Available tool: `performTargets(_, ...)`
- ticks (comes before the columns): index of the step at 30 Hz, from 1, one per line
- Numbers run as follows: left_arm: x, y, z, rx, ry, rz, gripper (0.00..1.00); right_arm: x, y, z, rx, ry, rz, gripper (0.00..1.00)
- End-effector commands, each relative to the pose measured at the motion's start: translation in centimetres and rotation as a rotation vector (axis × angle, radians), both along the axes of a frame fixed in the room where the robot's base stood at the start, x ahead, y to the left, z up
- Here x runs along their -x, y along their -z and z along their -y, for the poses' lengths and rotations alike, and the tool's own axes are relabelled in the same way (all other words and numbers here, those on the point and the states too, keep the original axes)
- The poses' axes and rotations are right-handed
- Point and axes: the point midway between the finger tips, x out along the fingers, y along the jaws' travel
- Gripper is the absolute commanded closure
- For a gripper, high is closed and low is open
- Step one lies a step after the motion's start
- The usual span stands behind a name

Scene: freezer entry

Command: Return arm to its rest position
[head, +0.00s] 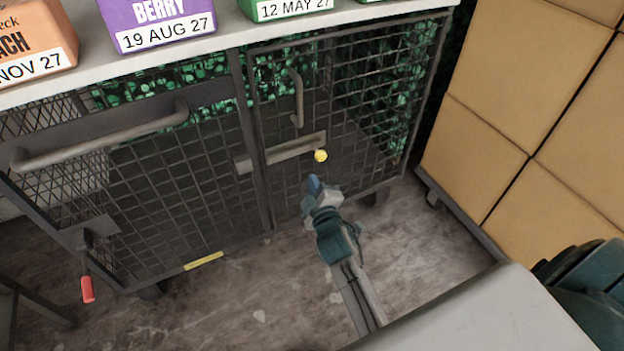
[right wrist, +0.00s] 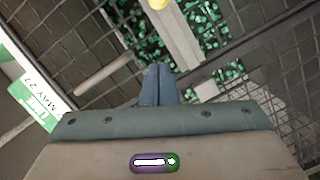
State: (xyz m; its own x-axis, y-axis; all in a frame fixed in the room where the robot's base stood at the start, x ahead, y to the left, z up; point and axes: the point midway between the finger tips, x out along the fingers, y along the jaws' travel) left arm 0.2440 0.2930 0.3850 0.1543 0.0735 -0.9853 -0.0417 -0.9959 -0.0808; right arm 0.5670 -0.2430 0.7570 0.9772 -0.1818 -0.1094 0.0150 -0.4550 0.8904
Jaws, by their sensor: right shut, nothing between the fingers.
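My right gripper (head: 314,184) is shut and empty in front of the mesh cage's right door, just below the yellow knob (head: 320,156) of the latch. In the right wrist view its two blue fingers (right wrist: 158,82) are together, with nothing between them. The knob (right wrist: 158,3) also shows at the top edge of that view, apart from the fingertips. The latch bar (head: 296,148) lies across the right door by the middle post. My left gripper is not in view.
The wire-mesh cage (head: 250,130) has a white top (head: 220,40) bearing several labelled cartons. A long handle (head: 100,138) and a red-gripped lever (head: 87,288) are on the left. Stacked tan boxes (head: 480,150) stand at right. Bare floor (head: 250,300) lies in front.

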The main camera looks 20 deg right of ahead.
Motion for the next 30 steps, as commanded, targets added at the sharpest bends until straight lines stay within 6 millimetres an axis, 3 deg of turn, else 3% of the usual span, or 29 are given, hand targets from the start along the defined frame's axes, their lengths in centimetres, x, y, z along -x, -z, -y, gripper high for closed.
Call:
performTargets(12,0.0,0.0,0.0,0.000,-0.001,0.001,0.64,0.0,0.1,0.0,-0.001,0.000,-0.001,1.00)
performTargets(14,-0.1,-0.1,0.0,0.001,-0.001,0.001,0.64,0.0,0.6,0.0,-0.009,-0.002,-0.012,1.00)
performTargets(16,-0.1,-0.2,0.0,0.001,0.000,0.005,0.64,0.2,2.4,0.0,-0.036,-0.003,-0.047,1.00)
performTargets(20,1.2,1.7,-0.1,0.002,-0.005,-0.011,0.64,1.7,9.2,0.0,-0.147,0.003,-0.180,1.00)
performTargets(23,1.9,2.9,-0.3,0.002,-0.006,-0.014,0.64,4.3,16.3,0.2,-0.266,0.029,-0.321,1.00)
performTargets(26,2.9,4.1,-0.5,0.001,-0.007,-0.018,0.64,8.1,23.2,0.7,-0.383,0.081,-0.462,1.00)
performTargets(30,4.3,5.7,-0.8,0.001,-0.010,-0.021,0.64,15.0,31.5,1.7,-0.533,0.189,-0.647,1.00)
